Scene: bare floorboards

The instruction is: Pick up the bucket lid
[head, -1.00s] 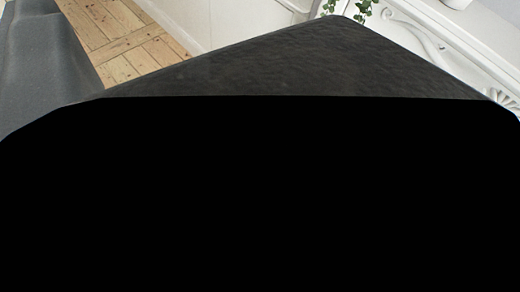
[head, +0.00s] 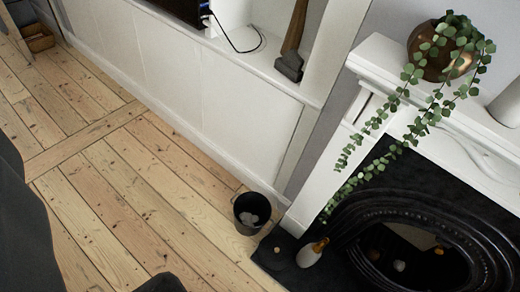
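A small black bucket (head: 252,213) stands upright on the floorboards by the white wall panel, left of the fireplace. It is open at the top, and pale round things show inside it. I cannot make out a bucket lid for certain in the head view. No gripper fingers can be made out.
A white fireplace (head: 335,165) with a dark hearth (head: 275,256) is at right; a white bottle-like thing (head: 312,252) stands on the hearth. A trailing plant (head: 425,100) hangs from the mantel. Dark grey bulk (head: 28,230) fills the lower left. Open floorboards (head: 130,200) lie between.

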